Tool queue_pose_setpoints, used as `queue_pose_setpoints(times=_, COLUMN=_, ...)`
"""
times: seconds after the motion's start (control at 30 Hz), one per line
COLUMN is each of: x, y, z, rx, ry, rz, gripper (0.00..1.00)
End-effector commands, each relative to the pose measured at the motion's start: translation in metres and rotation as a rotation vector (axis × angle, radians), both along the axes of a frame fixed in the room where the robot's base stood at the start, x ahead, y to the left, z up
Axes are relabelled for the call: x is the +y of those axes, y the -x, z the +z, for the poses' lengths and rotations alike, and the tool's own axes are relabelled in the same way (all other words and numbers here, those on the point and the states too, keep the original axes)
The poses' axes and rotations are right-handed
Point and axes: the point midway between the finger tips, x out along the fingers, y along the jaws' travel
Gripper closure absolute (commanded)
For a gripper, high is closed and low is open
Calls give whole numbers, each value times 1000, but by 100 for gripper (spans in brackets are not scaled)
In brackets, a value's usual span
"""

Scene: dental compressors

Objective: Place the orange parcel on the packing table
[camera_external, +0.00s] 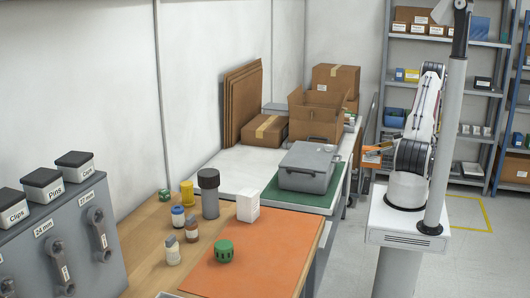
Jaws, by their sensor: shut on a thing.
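A small orange item (377,147), which looks like the orange parcel, shows at the left side of my arm, just off the right edge of the white table. My gripper (388,144) is small here and partly hidden by my arm; it is shut on the orange parcel. The white-topped table (222,172), which looks like the packing table, stands left of my arm with cardboard boxes and a grey case on it. The parcel's far side and the fingertips cannot be made out clearly.
A grey case (307,168) sits on a green mat (270,196) at the table's near end. An open carton (314,118), a taped box (265,130) and flat cardboard (241,100) fill the back. A wooden bench with an orange mat (265,262) adjoins in front.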

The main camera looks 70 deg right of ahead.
Motion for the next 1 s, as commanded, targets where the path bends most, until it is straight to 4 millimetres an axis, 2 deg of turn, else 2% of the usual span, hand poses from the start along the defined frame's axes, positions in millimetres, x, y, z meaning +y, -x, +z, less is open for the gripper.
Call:
queue_pose_setpoints(times=0.27, x=0, y=-18, z=0, rx=0, ry=0, rz=3, gripper=87)
queue_pose_setpoints(times=1.0, x=0, y=-128, z=1, rx=-1, ry=1, rz=3, gripper=87)
